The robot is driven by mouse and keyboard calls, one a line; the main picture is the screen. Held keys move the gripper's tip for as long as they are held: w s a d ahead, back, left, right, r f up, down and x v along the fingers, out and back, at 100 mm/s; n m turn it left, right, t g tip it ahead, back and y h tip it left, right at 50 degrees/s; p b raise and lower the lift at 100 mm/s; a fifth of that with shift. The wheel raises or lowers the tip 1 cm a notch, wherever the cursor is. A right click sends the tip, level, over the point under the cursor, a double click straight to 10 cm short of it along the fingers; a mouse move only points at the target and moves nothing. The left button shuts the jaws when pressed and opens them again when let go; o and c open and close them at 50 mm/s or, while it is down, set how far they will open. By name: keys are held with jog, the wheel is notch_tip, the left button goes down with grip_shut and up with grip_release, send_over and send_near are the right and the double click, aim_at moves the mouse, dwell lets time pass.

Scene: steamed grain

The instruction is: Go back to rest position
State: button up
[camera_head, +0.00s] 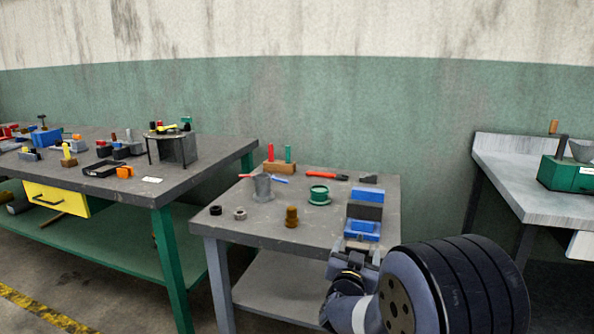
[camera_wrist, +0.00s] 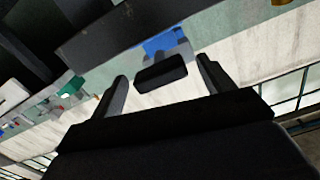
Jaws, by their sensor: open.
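My gripper (camera_wrist: 162,69) shows in the wrist view with its two dark fingers spread apart. A dark block (camera_wrist: 160,75) appears in the gap between them, with a blue part (camera_wrist: 165,42) beyond it; whether the fingers touch it I cannot tell. In the head view my arm reaches in from the lower right, and its wrist is at the front right edge of the small grey table (camera_head: 255,225). A blue and dark vise-like block (camera_head: 367,194) stands there just beyond the wrist. The fingers are not clear in the head view.
The small table holds a grey cup (camera_head: 263,187), a green round part (camera_head: 319,194), a brown knob (camera_head: 291,217), two small rings and a red-handled tool (camera_head: 327,176). A cluttered workbench (camera_head: 190,178) stands left, a grey bench (camera_head: 500,172) right.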

jog(key=m+b, duration=0.9)
jog(key=m, duration=1.2)
dwell(0.5)
